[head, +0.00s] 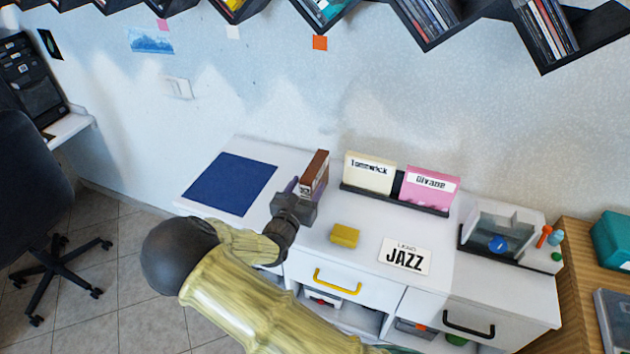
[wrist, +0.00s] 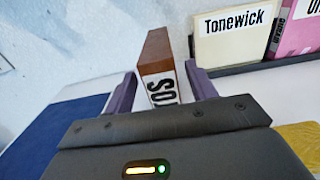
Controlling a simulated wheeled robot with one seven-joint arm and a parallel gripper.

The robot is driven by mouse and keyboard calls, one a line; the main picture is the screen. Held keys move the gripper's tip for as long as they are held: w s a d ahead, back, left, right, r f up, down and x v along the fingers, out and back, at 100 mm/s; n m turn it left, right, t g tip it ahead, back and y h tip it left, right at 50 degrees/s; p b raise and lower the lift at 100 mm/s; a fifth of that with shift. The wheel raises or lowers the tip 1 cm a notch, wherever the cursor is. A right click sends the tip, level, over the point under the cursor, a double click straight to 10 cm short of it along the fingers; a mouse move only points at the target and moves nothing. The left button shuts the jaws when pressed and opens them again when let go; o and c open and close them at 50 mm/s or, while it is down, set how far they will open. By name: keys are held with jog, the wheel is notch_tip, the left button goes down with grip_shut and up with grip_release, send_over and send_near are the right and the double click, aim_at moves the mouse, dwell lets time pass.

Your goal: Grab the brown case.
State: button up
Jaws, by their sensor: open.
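The brown case (head: 316,170) stands upright on the white cabinet top, near the wall, left of the cream case. In the wrist view the brown case (wrist: 158,58) shows a brown top and a white spine with dark letters, partly hidden by my gripper. My gripper (head: 303,189) is at the near end of the case. In the wrist view its two purple fingers (wrist: 162,88) are apart, one on each side of the case, with a gap visible on the left.
A cream case (head: 369,172) and a pink case (head: 429,186) stand in a dark rack to the right. A blue mat (head: 229,184) lies left. A yellow block (head: 344,235) and a JAZZ card (head: 405,256) lie in front. A grey tray (head: 497,236) is far right.

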jog(key=x, duration=0.3)
jog(key=shift+w+d, duration=0.25)
jog(key=shift+w, duration=0.1)
jog(key=shift+c, duration=0.5)
jog(key=c, duration=1.1)
